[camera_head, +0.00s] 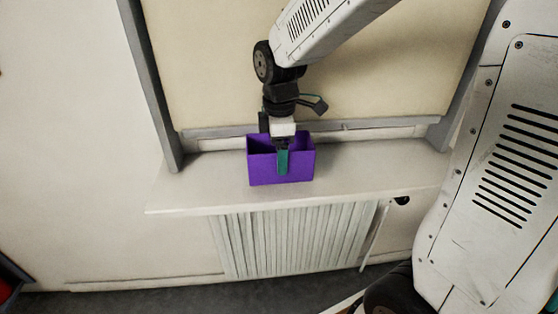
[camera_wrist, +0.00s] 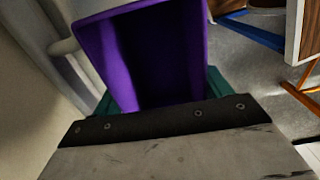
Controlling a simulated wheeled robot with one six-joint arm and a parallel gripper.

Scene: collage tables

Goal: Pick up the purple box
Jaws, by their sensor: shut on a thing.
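The purple box (camera_head: 262,170) is open-topped and upright on the white window sill in the head view. My gripper (camera_head: 283,155) comes down on it from above, with one green finger against the outside of its front wall. The other finger is hidden in the head view. In the wrist view the purple box (camera_wrist: 98,60) fills the upper middle, its dark inside facing the camera. Green parts of my gripper (camera_wrist: 160,95) show at both sides of it. The gripper is shut on the box. I cannot tell whether the box touches the sill.
The white sill (camera_head: 200,185) has free room left and right of the box. A grey-framed window with a cream blind (camera_head: 200,70) stands behind it. A ribbed radiator cover (camera_head: 290,240) is below. In the wrist view, furniture with orange legs (camera_wrist: 305,85) stands at right.

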